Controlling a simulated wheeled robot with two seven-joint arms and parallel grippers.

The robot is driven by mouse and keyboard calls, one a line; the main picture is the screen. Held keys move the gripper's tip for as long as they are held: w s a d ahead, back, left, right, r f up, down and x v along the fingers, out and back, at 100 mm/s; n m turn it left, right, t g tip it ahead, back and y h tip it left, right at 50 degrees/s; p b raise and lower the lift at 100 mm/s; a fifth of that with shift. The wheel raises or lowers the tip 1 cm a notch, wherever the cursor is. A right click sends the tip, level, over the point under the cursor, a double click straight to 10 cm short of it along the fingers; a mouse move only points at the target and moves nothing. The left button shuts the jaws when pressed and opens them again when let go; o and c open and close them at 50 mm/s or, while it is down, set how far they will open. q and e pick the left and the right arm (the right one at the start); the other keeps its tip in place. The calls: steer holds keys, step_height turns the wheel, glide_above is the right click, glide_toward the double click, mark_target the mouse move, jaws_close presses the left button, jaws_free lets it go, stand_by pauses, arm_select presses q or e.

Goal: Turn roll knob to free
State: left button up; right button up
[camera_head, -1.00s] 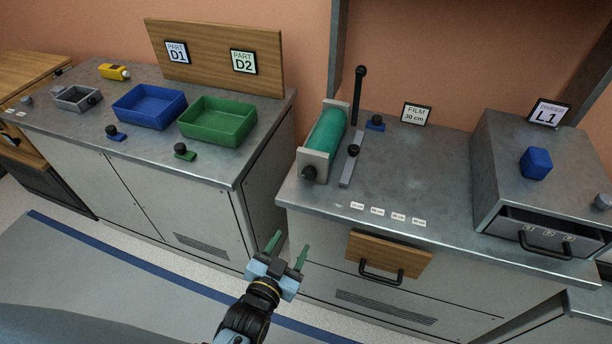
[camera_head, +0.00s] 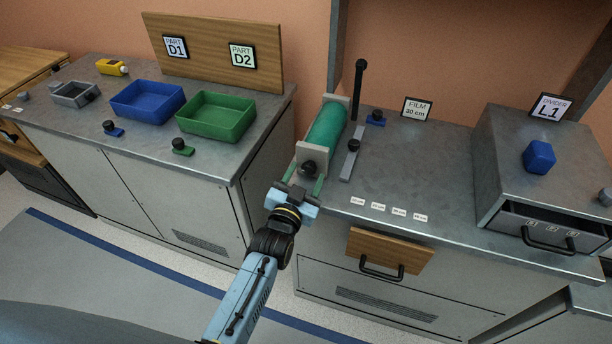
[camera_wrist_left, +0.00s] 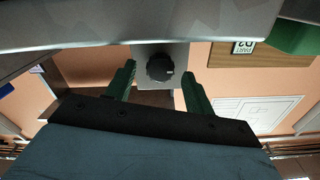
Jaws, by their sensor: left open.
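The roll knob (camera_head: 309,167) is a small dark knob on the grey end plate (camera_head: 314,152) of the green film roll (camera_head: 326,127), at the near left edge of the counter. In the left wrist view the knob (camera_wrist_left: 160,67) shows a light mark at its right side. My left gripper (camera_head: 304,181) is open, its green fingers pointing at the end plate. In the left wrist view the gripper's fingertips (camera_wrist_left: 160,74) stand on either side of the knob, with gaps between. It is not clear how far the fingertips reach along the knob. My right gripper is not in view.
A dark upright post (camera_head: 358,90) and a grey bar with a black knob (camera_head: 351,160) stand right of the roll. A wooden drawer front (camera_head: 390,250) is below the counter. The green bin (camera_head: 216,117) is on the left counter. The middle of the film counter is clear.

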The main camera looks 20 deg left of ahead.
arm_select(q)
steer(key=shift+w, duration=0.55)
steer(key=c, duration=1)
steer(key=shift+o, duration=0.2)
